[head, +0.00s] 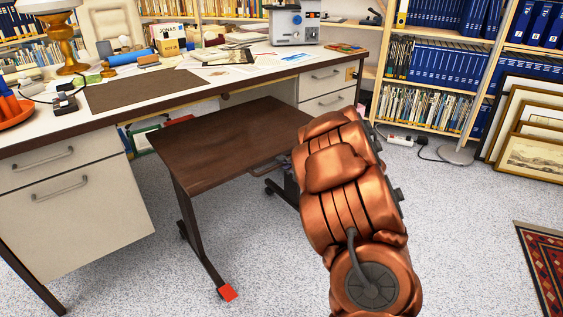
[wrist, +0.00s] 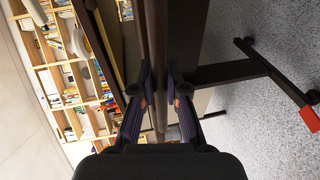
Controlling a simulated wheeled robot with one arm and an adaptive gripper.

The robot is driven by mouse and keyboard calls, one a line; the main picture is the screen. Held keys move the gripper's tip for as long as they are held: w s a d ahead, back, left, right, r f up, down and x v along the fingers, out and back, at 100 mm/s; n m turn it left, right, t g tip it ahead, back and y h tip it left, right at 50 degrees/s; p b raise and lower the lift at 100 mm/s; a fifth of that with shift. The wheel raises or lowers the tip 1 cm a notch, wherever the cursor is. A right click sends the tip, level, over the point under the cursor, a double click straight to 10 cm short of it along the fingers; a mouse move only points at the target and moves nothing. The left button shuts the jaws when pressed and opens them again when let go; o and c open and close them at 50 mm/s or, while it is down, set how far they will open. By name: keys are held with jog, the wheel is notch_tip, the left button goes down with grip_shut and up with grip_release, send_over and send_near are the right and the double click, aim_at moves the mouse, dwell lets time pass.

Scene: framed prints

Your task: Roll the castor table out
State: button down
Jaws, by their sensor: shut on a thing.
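The castor table (head: 222,142) has a dark brown wooden top on a dark metal frame. In the head view it stands partly under the white desk, its near end out over the carpet. One foot ends in a red block (head: 228,292). My arm covers the table's right front part, and my gripper is hidden behind it there. In the wrist view my gripper (wrist: 160,88) is shut on a long dark bar or edge of the castor table (wrist: 225,73), with one finger on each side. A table leg and the red block (wrist: 309,118) show at the right.
The white desk (head: 70,205) stands left and behind, with drawers at both sides and papers, a lamp and a device on top. Framed pictures (head: 530,130) lean at the right, near a patterned rug (head: 545,265). A lamp base (head: 455,154) and power strip (head: 402,139) lie behind. Front carpet is clear.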

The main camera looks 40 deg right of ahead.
jog(key=shift+s+a+f, duration=0.1)
jog(key=shift+a, duration=0.1)
jog(key=c, duration=1.2)
grip_release()
jog(key=shift+d, duration=0.15)
jog(key=v, duration=1.2)
